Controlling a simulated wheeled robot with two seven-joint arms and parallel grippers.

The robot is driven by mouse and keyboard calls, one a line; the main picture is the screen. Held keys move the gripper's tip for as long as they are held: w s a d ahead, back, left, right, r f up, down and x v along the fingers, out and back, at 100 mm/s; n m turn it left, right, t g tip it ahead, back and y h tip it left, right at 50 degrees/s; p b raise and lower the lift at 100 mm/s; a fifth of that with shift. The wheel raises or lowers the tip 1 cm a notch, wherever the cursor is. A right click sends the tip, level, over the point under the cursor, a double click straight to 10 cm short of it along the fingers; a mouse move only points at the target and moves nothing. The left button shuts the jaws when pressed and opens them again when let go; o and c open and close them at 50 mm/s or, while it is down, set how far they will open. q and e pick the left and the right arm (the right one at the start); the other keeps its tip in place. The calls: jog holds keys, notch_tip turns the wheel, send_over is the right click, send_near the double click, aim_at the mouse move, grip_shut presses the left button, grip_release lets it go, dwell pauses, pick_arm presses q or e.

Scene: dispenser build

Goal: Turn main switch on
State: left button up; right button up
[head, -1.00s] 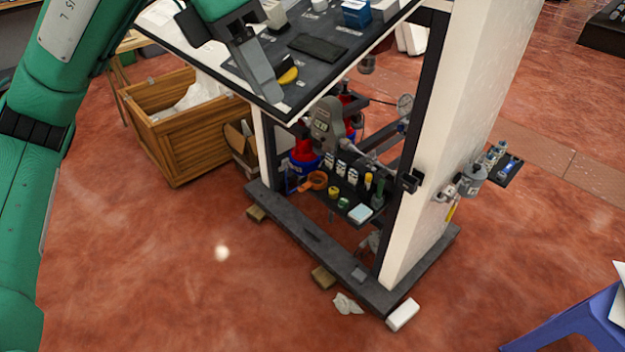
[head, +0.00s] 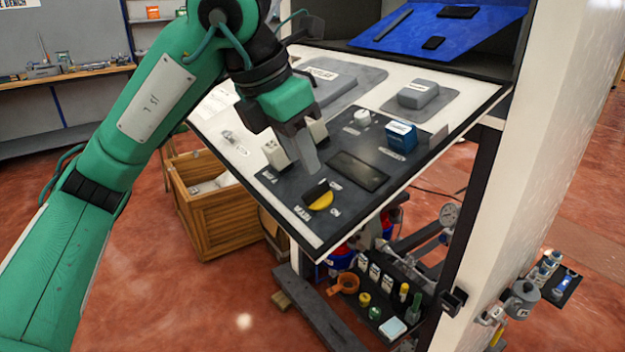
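The main switch (head: 321,200) appears to be the yellow half-disc with a black handle near the front-left corner of the dark sloping panel (head: 381,207). My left gripper (head: 307,160) is over the panel, just above and behind the switch in the picture. Its grey finger points down and looks apart from the switch. The fingers overlap in this view, so the opening between them does not show, and I see nothing held. My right gripper is out of view.
The panel also carries a blue box (head: 401,137), a black flat plate (head: 357,171) and white blocks (head: 276,154) close to my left gripper. A white post (head: 560,130) stands at right. A wooden crate (head: 222,222) sits on the floor behind left.

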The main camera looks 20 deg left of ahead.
aim_at(315, 187)
pick_arm(q)
jog(key=shift+x, duration=3.05)
jog(key=shift+c, duration=0.2)
grip_shut()
